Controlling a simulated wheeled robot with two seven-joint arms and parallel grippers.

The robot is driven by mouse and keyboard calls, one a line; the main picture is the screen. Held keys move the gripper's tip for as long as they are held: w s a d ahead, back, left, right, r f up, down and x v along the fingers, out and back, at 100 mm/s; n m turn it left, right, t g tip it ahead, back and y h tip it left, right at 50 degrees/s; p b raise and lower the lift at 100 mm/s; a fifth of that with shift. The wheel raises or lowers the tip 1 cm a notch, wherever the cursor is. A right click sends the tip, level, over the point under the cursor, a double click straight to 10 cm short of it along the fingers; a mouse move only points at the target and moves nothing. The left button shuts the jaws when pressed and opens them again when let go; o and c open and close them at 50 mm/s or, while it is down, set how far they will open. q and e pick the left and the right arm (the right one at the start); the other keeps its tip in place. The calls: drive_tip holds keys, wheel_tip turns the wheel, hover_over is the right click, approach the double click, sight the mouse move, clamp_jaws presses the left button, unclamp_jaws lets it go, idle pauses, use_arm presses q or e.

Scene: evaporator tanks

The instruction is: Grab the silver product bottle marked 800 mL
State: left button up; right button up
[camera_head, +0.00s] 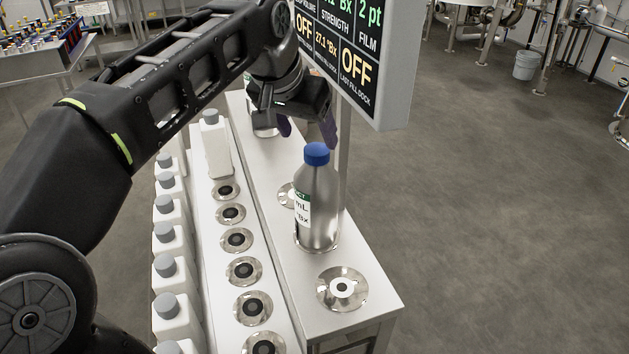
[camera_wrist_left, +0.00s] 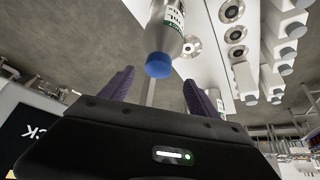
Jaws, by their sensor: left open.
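The silver bottle (camera_head: 318,210) with a blue cap stands upright on a round metal dock on the white bench. Its white and green label is turned partly away; "mL" shows, but I cannot read the number. My left gripper (camera_head: 308,132) is open and empty, just above and behind the blue cap in the head view. In the left wrist view the silver bottle (camera_wrist_left: 165,30) shows beyond the gap between the purple fingers (camera_wrist_left: 160,92), apart from them. My right gripper is not in view.
White bottles with grey caps (camera_head: 168,235) stand in a row at the left. One white bottle (camera_head: 216,150) stands on the middle rail. An empty dock (camera_head: 342,288) lies at the bench's front. A display panel (camera_head: 385,60) on a post stands close behind the silver bottle.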

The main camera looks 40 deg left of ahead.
sight(315, 150)
use_arm(q)
drive_tip(key=shift+x, duration=1.1)
drive_tip(key=shift+f, duration=0.1)
drive_tip(key=shift+w+f+p, duration=0.15)
drive_tip(key=shift+f+p, duration=0.15)
drive_tip(key=shift+p, duration=0.05)
drive_tip(key=p+x, duration=0.1)
drive_tip(key=x, duration=0.3)
drive_tip(key=shift+w+d+f, duration=0.1)
drive_tip(key=shift+d+f, duration=0.05)
drive_tip(key=shift+f, duration=0.05)
drive_tip(key=shift+c, duration=0.5)
drive_tip(key=shift+f, duration=0.1)
clamp_jaws()
